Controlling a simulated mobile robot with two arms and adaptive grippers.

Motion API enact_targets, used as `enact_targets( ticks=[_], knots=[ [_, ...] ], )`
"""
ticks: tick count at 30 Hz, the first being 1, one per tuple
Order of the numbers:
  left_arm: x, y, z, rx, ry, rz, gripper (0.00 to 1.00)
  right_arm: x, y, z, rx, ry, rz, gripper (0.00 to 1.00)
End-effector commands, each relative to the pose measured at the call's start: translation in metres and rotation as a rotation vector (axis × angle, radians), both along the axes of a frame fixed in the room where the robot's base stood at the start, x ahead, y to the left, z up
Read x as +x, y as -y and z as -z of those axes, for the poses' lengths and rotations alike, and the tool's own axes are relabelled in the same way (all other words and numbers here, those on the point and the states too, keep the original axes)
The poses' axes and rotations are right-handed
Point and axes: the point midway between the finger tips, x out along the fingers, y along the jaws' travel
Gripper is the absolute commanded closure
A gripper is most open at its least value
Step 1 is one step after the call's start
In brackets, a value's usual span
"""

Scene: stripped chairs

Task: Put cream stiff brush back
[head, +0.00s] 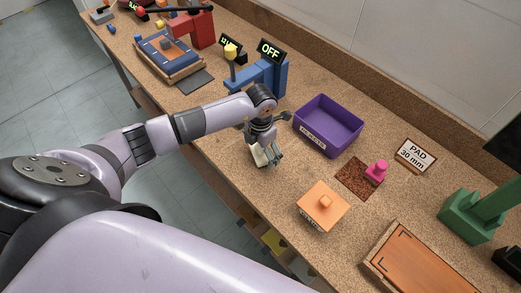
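My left gripper (267,157) points down over the middle of the bench, left of the purple bin. A small cream block (258,156), which looks like the cream stiff brush, is right at its fingers and partly hidden by them. I cannot tell whether the fingers are closed on it or whether it touches the bench. My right gripper is not in view.
An orange knobbed block (323,205), a pink knob (376,172) on a brown pad (358,178), a "PAD 30 mm" sign (416,155) and a green fixture (480,212) stand to the right. A blue fixture (262,76) with an "OFF" display stands behind. Bare bench (255,195) lies before the gripper.

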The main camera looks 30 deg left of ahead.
Motion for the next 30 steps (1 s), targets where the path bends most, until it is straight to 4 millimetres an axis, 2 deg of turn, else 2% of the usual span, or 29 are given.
enact_targets(
  ticks=[10, 13, 15, 30],
  knots=[
    [0.000, 0.000, 0.000, 0.000, 0.000, 0.000, 0.00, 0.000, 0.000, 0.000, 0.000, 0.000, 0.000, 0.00],
    [0.000, 0.000, -0.004, 0.000, 0.000, 0.000, 0.00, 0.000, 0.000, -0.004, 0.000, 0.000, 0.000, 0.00],
    [0.001, 0.000, -0.009, 0.000, 0.003, 0.000, 0.00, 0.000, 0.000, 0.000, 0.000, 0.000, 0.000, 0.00],
    [0.001, 0.000, -0.105, 0.000, 0.004, 0.001, 0.00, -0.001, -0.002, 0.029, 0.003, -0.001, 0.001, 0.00]
  ],
)
